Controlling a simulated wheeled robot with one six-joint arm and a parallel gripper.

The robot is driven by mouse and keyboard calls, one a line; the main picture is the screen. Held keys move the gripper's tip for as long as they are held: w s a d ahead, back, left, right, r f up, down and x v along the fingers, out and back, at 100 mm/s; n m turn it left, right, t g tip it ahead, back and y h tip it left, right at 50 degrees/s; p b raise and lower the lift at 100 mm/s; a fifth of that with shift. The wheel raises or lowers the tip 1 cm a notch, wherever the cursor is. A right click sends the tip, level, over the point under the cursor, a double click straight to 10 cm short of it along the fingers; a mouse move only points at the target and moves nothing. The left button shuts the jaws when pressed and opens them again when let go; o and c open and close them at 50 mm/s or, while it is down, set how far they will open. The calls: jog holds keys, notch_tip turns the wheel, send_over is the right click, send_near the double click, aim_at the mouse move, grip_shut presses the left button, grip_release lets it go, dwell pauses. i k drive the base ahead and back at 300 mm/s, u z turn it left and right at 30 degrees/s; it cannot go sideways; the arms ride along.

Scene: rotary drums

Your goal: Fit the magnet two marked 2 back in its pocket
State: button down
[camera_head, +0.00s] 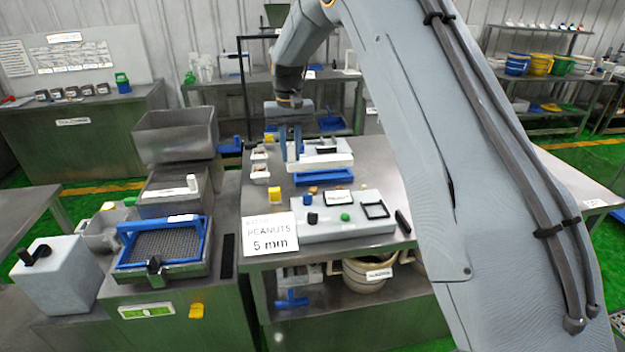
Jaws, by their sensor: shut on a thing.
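My gripper (291,155) is at the back of the middle bench, its two blue-grey fingers pointing down. It is at the left end of a white block-like fixture (338,160) with dark parts on top. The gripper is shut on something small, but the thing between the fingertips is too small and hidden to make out. No mark 2 can be read anywhere. I cannot tell which pocket is which, or whether the fingertips touch the fixture.
A blue tray (324,177) lies in front of the fixture. A grey board (335,230) with small parts and a "PEANUTS 5 mm" sign (270,234) are nearer. Yellow pieces and small white cups stand left. A blue-framed sieve (160,248) is on the left machine. My arm hides the bench's right part.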

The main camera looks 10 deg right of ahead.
aim_at(201, 204)
jog(key=i, duration=0.85)
